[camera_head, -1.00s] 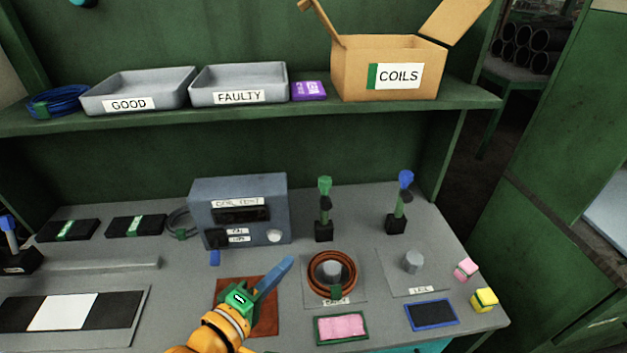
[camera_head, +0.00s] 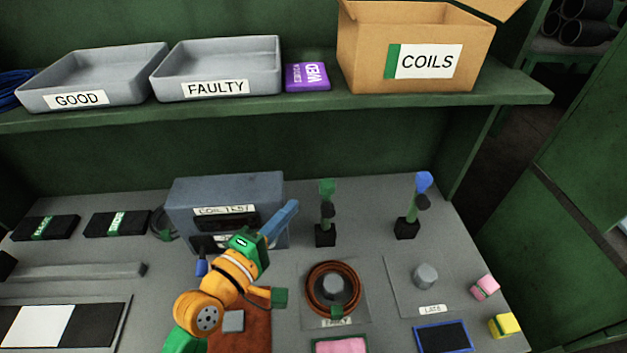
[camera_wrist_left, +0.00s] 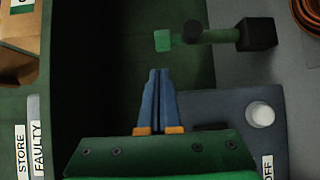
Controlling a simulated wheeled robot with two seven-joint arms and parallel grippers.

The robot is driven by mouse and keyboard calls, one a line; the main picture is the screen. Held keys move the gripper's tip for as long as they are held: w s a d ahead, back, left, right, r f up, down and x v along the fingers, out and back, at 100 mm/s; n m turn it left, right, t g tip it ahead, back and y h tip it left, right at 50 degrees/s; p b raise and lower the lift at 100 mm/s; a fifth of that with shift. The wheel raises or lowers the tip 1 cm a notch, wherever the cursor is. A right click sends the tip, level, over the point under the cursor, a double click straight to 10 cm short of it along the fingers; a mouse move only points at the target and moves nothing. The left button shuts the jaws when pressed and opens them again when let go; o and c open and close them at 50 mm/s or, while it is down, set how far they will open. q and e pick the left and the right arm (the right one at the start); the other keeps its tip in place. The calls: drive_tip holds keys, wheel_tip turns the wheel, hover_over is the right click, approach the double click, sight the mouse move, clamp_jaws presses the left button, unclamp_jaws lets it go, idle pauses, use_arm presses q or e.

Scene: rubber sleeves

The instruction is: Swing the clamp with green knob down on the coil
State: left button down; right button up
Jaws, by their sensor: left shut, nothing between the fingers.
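The clamp with the green knob (camera_head: 327,187) stands upright on its black base (camera_head: 325,235), behind the coil, in the head view. In the left wrist view its green knob (camera_wrist_left: 162,40) and arm lie ahead of my fingers, apart from them. The copper-brown coil (camera_head: 311,292) lies around a grey post on the plate at the table's middle; its edge shows at the top right of the left wrist view (camera_wrist_left: 306,20). My left gripper (camera_head: 292,207) is shut and empty, in front of the coil tester, left of the clamp. My right gripper is not in view.
The grey coil tester (camera_head: 185,200) stands left of the clamp, close to my left gripper. A blue-knobbed clamp (camera_head: 423,181) stands to the right, behind a bare post (camera_head: 425,275). The shelf (camera_head: 320,105) with trays and a COILS box (camera_head: 365,50) runs above the table.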

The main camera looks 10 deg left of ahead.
sight(327, 210)
use_arm(q)
drive_tip(key=x, duration=0.9)
drive_tip(key=shift+w+p, duration=0.35)
drive_tip(key=shift+w, duration=0.05)
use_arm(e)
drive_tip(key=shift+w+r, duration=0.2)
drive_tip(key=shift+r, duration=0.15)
use_arm(q)
drive_tip(key=shift+d+f, duration=0.1)
